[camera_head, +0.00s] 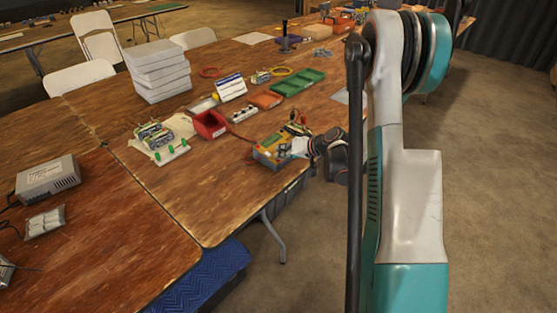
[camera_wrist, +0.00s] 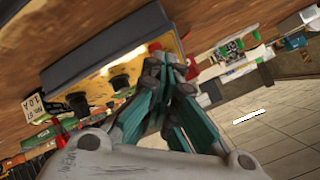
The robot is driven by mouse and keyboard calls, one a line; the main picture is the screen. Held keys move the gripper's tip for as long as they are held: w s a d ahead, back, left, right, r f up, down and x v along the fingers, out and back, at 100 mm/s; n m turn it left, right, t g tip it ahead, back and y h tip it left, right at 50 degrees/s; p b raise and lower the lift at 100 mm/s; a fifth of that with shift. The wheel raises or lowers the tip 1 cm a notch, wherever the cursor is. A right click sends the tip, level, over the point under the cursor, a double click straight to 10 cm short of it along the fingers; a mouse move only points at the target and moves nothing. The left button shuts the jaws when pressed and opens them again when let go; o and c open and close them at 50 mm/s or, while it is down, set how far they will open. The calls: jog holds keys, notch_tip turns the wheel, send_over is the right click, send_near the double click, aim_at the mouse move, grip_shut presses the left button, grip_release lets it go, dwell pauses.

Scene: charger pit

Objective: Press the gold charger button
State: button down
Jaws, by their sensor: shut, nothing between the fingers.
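The charger (camera_head: 264,155) stands near the right edge of the brown table in the head view, with a yellow face and a blue-grey case. In the wrist view its gold face (camera_wrist: 102,77) is close up, with black knobs and a bright strip. My gripper (camera_head: 298,148) is at the charger's right end in the head view. In the wrist view my gripper (camera_wrist: 170,68) is shut and empty, its fingertips in front of the right end of the gold face. I cannot tell whether they touch it. The button is not clearly seen; the fingertips cover part of the face.
A white stack (camera_head: 158,72) stands farther back. Bare tabletop (camera_head: 205,200) lies in front.

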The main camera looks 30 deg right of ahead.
jog(key=shift+s+r, duration=0.1)
jog(key=shift+r, duration=0.55)
jog(key=shift+r+p, duration=0.1)
jog(key=shift+p, duration=0.2)
jog(key=r+p, duration=0.1)
jog(key=r, duration=0.2)
jog(key=s+r+p, duration=0.1)
jog(key=shift+d+r+p, duration=0.2)
jog(key=shift+r+p, duration=0.1)
jog(key=shift+r, duration=0.1)
dwell(0.3)
